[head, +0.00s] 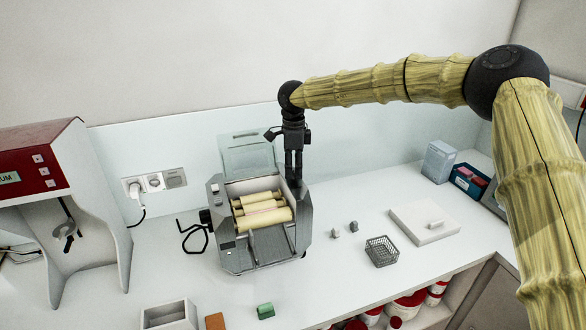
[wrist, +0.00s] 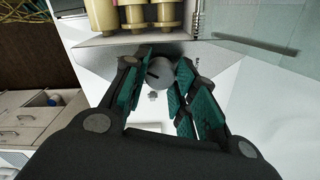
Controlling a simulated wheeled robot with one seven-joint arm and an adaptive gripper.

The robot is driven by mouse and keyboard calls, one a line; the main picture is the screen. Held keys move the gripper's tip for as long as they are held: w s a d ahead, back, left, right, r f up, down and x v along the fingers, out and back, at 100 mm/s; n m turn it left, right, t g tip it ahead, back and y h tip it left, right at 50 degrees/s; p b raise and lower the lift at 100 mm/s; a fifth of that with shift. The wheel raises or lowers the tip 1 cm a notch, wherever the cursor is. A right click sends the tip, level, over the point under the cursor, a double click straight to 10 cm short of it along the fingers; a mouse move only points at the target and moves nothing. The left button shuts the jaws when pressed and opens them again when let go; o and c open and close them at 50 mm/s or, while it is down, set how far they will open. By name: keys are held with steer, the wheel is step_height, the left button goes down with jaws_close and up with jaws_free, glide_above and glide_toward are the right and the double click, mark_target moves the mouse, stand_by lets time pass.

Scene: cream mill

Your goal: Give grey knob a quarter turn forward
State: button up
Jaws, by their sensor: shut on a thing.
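The grey knob (wrist: 160,75) shows in the wrist view as a round disc with a dark slot, on the side of the grey mill (wrist: 130,58). My gripper (wrist: 163,80) has its green-padded fingers on either side of the knob and is shut on it. In the head view the mill (head: 258,255) stands on the counter with pale yellow rollers (head: 262,210) and a clear lid raised at its back. My gripper (head: 293,172) reaches down to the mill's right side there. The knob is hidden in the head view.
A wire basket (head: 381,251), two small grey pieces (head: 353,227) and a white slab (head: 424,222) lie right of the mill. A red and white machine (head: 90,200) stands at left. A green block (head: 265,311) lies in front. Bare counter lies between these.

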mark_target(294, 170)
steer(key=m, duration=0.4)
steer(key=f+m, duration=0.1)
steer(key=m, duration=0.1)
steer(key=shift+s+d+m+b, duration=0.1)
steer(key=shift+s+m+b, duration=0.05)
steer(key=shift+m+b, duration=0.2)
steer(key=m, duration=0.5)
steer(key=shift+b, duration=0.4)
steer(key=o, duration=1)
steer(key=shift+r, duration=0.15)
steer(key=shift+o, duration=0.2)
steer(key=shift+r, duration=0.25)
steer(key=shift+r, duration=0.2)
step_height(294, 170, up, 11)
steer(key=shift+r, duration=0.2)
